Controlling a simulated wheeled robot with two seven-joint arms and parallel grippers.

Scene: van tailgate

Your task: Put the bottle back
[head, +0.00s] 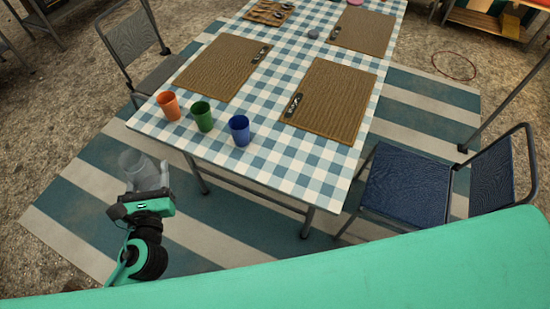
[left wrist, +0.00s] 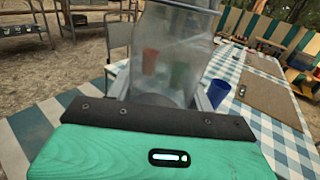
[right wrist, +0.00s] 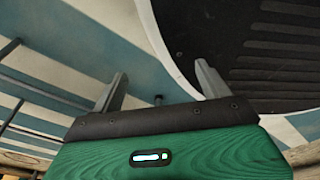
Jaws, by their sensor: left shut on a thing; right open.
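The clear, see-through bottle (head: 134,163) is held in my left gripper (head: 149,176), beside the table's near left corner, over the striped mat. In the left wrist view the bottle (left wrist: 175,45) stands between the fingers, and the cups show through it. Its lower part is hidden behind the gripper body. My left gripper is shut on it. My right gripper (right wrist: 161,78) shows only in the right wrist view, open with nothing between its fingers.
The checked table (head: 265,175) holds an orange cup (head: 168,106), a green cup (head: 202,117), a blue cup (head: 240,130) and brown placemats (head: 330,100). A blue chair (head: 408,187) stands right, a grey chair (head: 133,40) left. The table's near right corner is bare.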

